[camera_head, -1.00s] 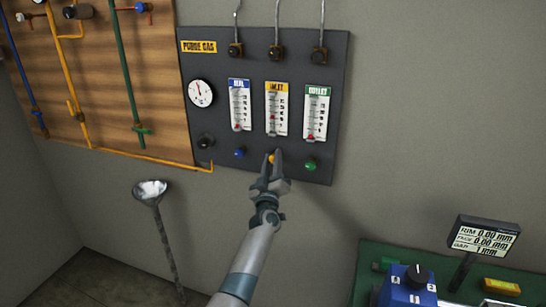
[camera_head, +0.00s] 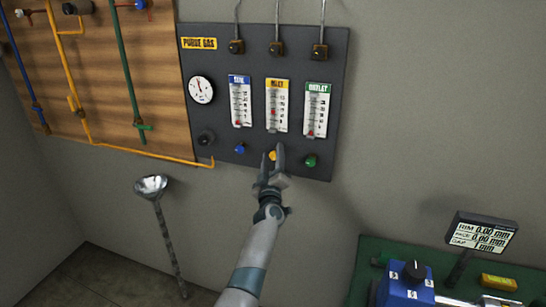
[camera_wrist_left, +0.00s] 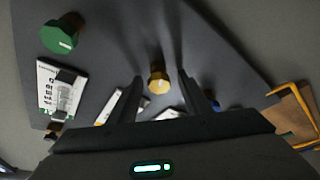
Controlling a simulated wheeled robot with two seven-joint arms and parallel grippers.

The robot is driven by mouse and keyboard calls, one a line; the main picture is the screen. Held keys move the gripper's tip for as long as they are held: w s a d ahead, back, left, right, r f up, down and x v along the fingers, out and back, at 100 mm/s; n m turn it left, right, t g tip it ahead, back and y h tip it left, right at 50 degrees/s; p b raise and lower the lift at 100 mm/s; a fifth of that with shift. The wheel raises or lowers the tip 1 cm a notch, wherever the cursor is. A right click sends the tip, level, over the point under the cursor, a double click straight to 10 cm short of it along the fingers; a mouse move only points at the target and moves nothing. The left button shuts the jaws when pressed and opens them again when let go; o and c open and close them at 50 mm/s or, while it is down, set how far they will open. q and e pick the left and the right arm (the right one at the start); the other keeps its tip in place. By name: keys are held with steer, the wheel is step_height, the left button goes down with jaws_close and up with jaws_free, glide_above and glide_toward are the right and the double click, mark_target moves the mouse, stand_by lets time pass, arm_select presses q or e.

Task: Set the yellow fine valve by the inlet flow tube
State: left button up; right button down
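In the left wrist view the yellow knob (camera_wrist_left: 158,80) sits between the open fingers (camera_wrist_left: 172,98), with gaps on both sides. I cannot tell how far the fingertips reach along it. My right gripper is not in view.
A blue knob (camera_head: 239,148) and a green knob (camera_head: 310,161) flank the yellow one. The blue-labelled tube (camera_head: 240,102), outlet tube (camera_head: 316,110) and round gauge (camera_head: 201,89) are above. A funnel (camera_head: 152,186) stands left; a green bench (camera_head: 362,278) is lower right.

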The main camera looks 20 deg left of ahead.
arm_select(q)
steer(key=shift+s, duration=0.15)
steer(key=shift+s+d+f+p, duration=0.15)
steer(key=shift+s+d+p, duration=0.05)
steer(key=shift+s+p, duration=0.35)
steer(key=p+v, duration=0.5)
steer(key=v, duration=1.1)
